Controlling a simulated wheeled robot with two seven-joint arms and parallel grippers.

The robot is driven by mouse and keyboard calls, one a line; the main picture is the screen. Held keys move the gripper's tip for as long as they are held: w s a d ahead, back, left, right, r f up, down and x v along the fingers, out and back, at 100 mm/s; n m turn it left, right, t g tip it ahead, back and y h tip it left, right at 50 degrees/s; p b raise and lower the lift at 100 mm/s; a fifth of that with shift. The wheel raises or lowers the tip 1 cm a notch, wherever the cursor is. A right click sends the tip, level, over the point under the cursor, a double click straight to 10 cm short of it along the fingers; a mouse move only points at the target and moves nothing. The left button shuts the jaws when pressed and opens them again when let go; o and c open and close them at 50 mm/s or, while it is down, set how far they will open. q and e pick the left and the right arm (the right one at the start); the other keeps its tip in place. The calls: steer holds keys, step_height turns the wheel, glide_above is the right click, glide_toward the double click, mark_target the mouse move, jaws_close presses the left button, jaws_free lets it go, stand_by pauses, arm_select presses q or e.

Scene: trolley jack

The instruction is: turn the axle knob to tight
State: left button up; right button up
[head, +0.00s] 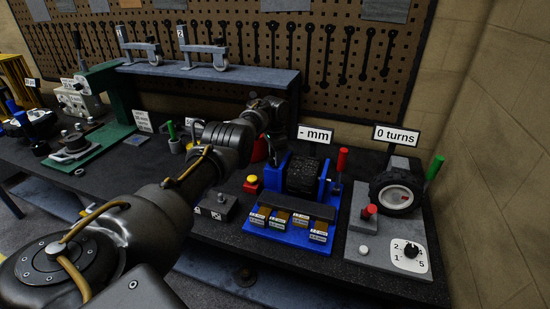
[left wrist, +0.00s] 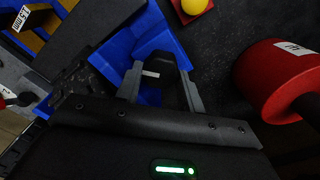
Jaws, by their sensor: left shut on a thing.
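The blue fixture (head: 262,228) holds a ribbed black block (head: 303,174) between blue uprights, with a "- mm" sign behind it. My left gripper (head: 272,148) is at the fixture's left side, small and dark in the head view. In the left wrist view my left gripper's grey fingers (left wrist: 163,85) are shut around a black knob (left wrist: 172,92) beside the blue fixture's wall (left wrist: 118,60). A short white mark shows by the knob. Most of the knob is hidden between the fingers, and its tight setting cannot be read. My right gripper is in neither view.
A red cylinder (left wrist: 280,80) is close to my left gripper. A wheel stand (head: 365,232) with a "0 turns" sign (head: 396,135) and numbered dial stands right. A pegboard wall is behind.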

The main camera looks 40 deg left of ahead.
arm_select(q)
steer(key=m+b, duration=0.1)
steer(key=m, duration=0.3)
steer(key=shift+s+f+m, duration=0.1)
steer(key=shift+f+m, duration=0.05)
steer(key=shift+m, duration=0.15)
steer(key=shift+s+m+b, duration=0.1)
steer(key=shift+m+b, duration=0.45)
steer(key=shift+m, duration=1.45)
steer(key=shift+d, duration=0.1)
steer(key=o, duration=1)
steer(key=shift+c, duration=0.2)
steer(key=shift+r, duration=0.25)
